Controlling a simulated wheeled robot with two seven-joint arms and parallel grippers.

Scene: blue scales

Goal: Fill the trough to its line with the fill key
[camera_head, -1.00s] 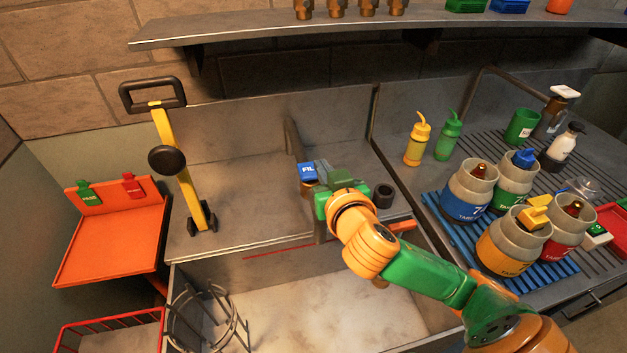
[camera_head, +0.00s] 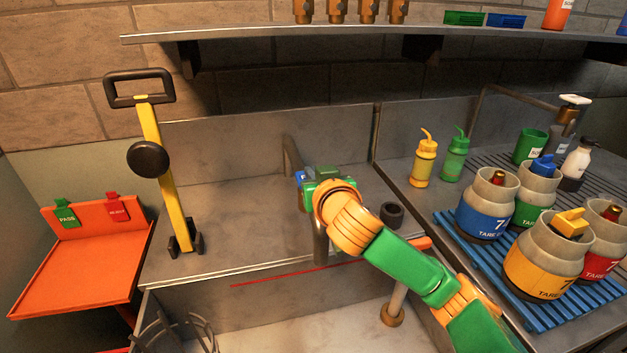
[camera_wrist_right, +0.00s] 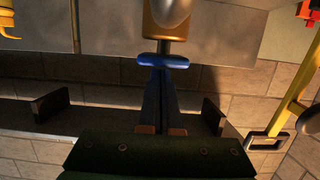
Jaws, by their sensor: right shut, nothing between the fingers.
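The trough (camera_head: 290,335) is a grey basin with a pale floor, at the bottom of the head view. A red line (camera_head: 290,275) runs along its back wall. I cannot tell a water level. The blue fill key (camera_head: 300,177) is mostly hidden by my right gripper (camera_head: 309,180) in the head view. In the right wrist view the blue key (camera_wrist_right: 162,62) sits crosswise below a brass fitting (camera_wrist_right: 167,18). My right gripper's fingers (camera_wrist_right: 157,78) are shut and empty, their tips right at the key; I cannot tell whether they touch. My left gripper is not in view.
A yellow pole with a black handle (camera_head: 165,170) stands left of the key. An orange tray (camera_head: 85,265) is at far left. Labelled canisters (camera_head: 485,205) stand on a blue rack at right, with bottles (camera_head: 424,160) behind. A pale post (camera_head: 395,305) stands in the trough.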

